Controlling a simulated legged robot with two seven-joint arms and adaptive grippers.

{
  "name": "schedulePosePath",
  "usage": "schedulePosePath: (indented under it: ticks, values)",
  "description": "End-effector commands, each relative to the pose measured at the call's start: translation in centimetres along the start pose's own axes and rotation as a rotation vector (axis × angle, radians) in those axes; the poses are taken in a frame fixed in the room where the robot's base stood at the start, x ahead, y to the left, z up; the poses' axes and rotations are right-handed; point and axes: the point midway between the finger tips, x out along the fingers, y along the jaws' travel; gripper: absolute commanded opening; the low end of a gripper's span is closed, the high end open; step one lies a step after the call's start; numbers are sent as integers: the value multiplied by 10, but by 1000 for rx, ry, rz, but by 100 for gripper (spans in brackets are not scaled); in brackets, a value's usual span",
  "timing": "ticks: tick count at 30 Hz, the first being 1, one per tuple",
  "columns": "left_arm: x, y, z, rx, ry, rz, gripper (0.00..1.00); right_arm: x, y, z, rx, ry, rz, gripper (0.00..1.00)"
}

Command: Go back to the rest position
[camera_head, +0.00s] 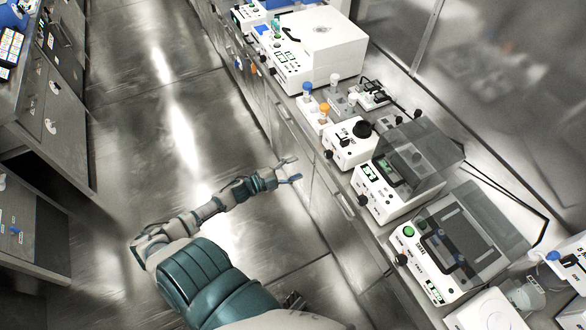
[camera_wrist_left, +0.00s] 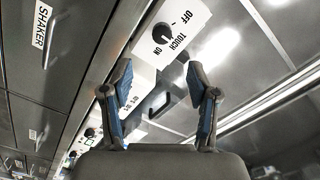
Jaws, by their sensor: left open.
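My left arm reaches forward from the bottom of the head view over the aisle. My left gripper (camera_head: 291,170) is open and empty, its two blue-grey fingers spread apart beside the front of the bench (camera_head: 312,165). In the left wrist view, the same open fingers (camera_wrist_left: 158,70) have nothing between them that they hold. Behind them is a white device with a black knob marked OFF, ON and TOUCH (camera_wrist_left: 165,38). My right gripper cannot be made out in either view.
The bench on the right carries a large white box-shaped machine (camera_head: 322,45), orange- and blue-capped bottles (camera_head: 324,114), a small mixer with a black knob (camera_head: 350,143) and clear-lidded devices (camera_head: 398,190). Cabinets (camera_head: 50,110) line the left. The metal aisle floor (camera_head: 150,110) is clear.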

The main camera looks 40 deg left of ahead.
Motion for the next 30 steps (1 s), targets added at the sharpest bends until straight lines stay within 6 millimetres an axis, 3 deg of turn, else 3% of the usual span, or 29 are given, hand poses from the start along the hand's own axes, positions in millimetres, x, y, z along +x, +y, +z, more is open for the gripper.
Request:
schedulePosePath:
  ticks: [17,20,23,25,27,30]
  values:
    - [-2,0,0,-1,-1,0,60,0,1,0,-1,-1,2,78]
    - [-4,10,8,-29,-42,0,60,0,1,0,0,-1,2,78]
    - [-12,45,32,-117,-169,4,60,0,1,0,0,-1,2,78]
    - [-24,86,54,-212,-307,18,60,0,1,0,0,-1,2,78]
    - [-41,137,73,-319,-465,47,60,0,1,0,0,-1,2,78]
    - [-71,215,86,-467,-683,107,60,0,1,0,0,-1,2,78]
